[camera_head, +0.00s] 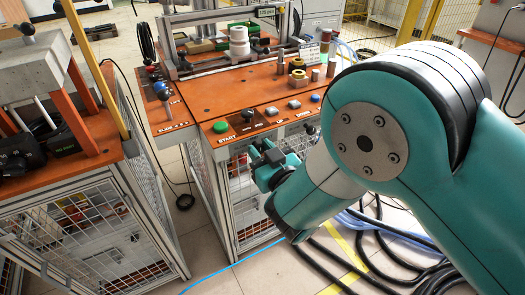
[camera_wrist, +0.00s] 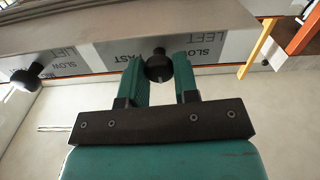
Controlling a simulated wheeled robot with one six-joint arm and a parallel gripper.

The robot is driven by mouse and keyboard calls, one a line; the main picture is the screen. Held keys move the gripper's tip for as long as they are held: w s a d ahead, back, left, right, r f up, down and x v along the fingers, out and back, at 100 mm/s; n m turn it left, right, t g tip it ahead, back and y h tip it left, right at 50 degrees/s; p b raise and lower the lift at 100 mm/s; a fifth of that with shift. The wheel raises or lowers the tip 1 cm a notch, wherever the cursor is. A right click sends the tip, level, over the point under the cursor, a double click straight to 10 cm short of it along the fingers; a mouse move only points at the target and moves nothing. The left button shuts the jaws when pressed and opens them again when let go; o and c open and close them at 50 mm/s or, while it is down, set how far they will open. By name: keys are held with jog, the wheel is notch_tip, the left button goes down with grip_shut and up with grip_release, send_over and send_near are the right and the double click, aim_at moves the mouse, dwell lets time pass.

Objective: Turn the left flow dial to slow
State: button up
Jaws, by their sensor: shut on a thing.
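In the wrist view my gripper (camera_wrist: 161,70) has its two teal fingers on either side of a round black dial knob (camera_wrist: 158,66), shut on it. This is taken as the left flow dial. White labels with FAST and SLOW lie on either side of it on the panel edge. The lettering looks upside down, and I cannot tell the dial's pointer position. In the head view my gripper (camera_head: 268,154) is at the front edge of the orange bench, and the knob is hidden there.
A second black knob (camera_wrist: 27,77) sits at left in the wrist view. The orange bench (camera_head: 205,95) carries a green button (camera_head: 220,127), small blocks and cylinders, and a white stacked part (camera_head: 239,43). A mesh-sided cart (camera_head: 95,235) stands at left. Black hoses lie on the floor at right.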

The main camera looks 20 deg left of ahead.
jog(key=shift+a, duration=0.1)
jog(key=n, duration=0.5)
jog(key=shift+s, duration=0.1)
jog(key=n, duration=0.6)
jog(key=shift+a, duration=0.1)
dwell(0.5)
jog(key=o, duration=0.9)
jog(key=shift+f, duration=0.1)
